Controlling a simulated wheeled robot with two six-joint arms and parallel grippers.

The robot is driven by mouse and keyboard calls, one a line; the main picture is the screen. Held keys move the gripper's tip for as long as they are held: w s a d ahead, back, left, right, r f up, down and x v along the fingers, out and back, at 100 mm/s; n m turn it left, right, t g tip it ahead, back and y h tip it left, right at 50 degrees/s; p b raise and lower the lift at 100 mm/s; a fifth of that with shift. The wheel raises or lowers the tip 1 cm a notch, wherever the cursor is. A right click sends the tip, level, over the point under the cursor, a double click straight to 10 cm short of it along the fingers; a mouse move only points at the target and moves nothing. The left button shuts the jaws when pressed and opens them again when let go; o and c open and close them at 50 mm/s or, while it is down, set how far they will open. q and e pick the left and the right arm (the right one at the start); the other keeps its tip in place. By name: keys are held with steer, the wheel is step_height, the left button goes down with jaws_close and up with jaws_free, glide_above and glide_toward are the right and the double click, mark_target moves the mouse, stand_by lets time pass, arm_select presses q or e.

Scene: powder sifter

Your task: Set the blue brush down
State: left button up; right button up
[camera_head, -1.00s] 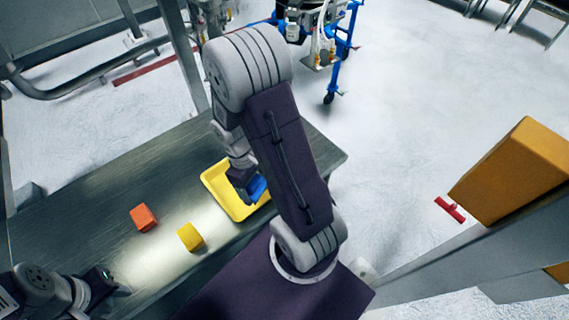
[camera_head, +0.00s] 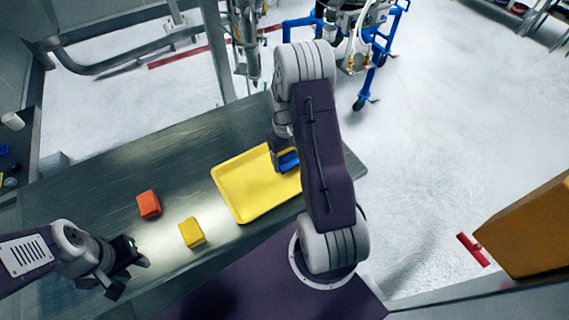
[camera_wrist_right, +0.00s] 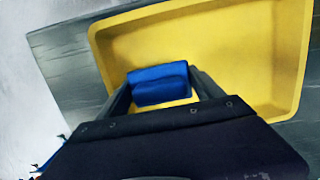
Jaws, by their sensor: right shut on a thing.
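The blue brush (camera_head: 289,161) is between the fingers of my right gripper (camera_wrist_right: 163,92), which is shut on it. In the right wrist view the blue brush (camera_wrist_right: 158,78) shows as a blue block over the yellow tray (camera_wrist_right: 125,50). The yellow tray (camera_head: 231,190) lies on the grey table, and the brush is over its far right part. I cannot tell whether the brush touches the tray floor. My left gripper (camera_head: 130,268) is at the lower left, empty, with its fingers apart, away from the tray.
An orange block (camera_head: 148,204) and a yellow block (camera_head: 191,232) sit on the grey table (camera_head: 110,190) left of the tray. A machine on a blue frame (camera_head: 372,60) stands beyond. An orange box (camera_head: 525,235) is at the right. Most of the tray is clear.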

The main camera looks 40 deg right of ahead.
mark_target(286, 166)
steer(key=shift+w+a+f, duration=0.25)
steer(key=shift+w+f, duration=0.1)
steer(key=shift+w, duration=0.35)
steer(key=shift+f, duration=0.1)
steer(key=f, duration=0.2)
steer(key=f+p, duration=0.1)
steer(key=shift+s+d+f, duration=0.1)
steer(key=shift+d+f, duration=0.1)
steer(key=shift+f, duration=0.25)
steer(key=shift+a+f, duration=0.1)
steer(key=shift+f, duration=0.05)
steer(key=o, duration=1.8)
steer(key=shift+c, duration=0.2)
